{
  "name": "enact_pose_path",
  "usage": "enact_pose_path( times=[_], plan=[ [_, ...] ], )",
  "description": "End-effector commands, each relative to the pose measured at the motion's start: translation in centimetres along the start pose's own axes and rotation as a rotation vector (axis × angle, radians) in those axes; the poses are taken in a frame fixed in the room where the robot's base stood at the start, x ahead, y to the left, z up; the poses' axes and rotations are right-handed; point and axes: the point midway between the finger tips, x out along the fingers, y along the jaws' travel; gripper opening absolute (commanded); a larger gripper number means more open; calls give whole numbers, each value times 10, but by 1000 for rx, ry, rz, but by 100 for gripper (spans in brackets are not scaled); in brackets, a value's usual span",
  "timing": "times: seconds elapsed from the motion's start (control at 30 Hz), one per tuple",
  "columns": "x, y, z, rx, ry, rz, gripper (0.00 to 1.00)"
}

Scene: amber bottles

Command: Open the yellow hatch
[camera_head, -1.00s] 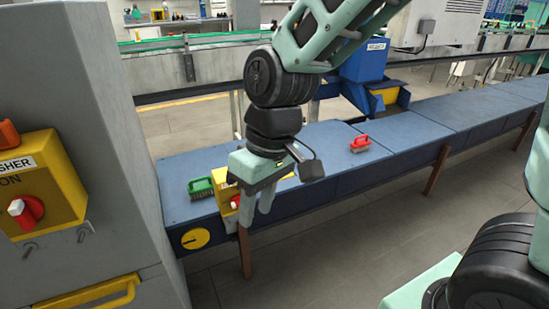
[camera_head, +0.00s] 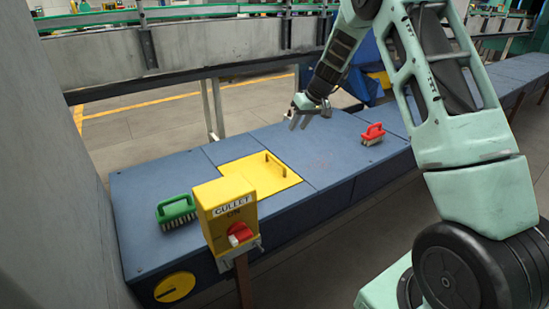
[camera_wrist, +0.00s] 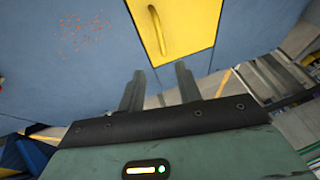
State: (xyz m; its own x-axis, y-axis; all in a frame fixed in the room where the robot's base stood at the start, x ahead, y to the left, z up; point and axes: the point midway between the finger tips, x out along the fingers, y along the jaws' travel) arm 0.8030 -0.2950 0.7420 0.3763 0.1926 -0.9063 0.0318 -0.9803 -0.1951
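The yellow hatch (camera_head: 248,175) lies flat and shut, level with the blue bench top. A yellow bar handle (camera_head: 281,165) stands up near its right edge. My gripper (camera_head: 299,125) is above the far side of the bench, behind and to the right of the hatch, apart from the handle. In the wrist view the hatch (camera_wrist: 192,22) and its handle (camera_wrist: 157,32) are at the top, beyond the fingertips. My gripper's two fingers (camera_wrist: 158,76) are spread, with nothing between them.
A yellow GULLET box (camera_head: 226,205) with a red switch (camera_head: 239,233) stands at the hatch's near side. A green brush (camera_head: 176,211) lies left on the blue bench (camera_head: 140,235), a red brush (camera_head: 372,134) right. A grey rail (camera_head: 180,55) runs behind.

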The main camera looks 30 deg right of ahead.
Motion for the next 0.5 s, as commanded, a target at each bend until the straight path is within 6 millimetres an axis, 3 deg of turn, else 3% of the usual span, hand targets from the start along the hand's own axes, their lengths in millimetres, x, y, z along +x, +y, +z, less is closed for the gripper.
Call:
enact_pose_path(
  times=[0.17,0.5],
  plan=[
    [20,1,1,1,-2,0,34],
    [90,0,2,0,-3,-1,34]
  ],
)
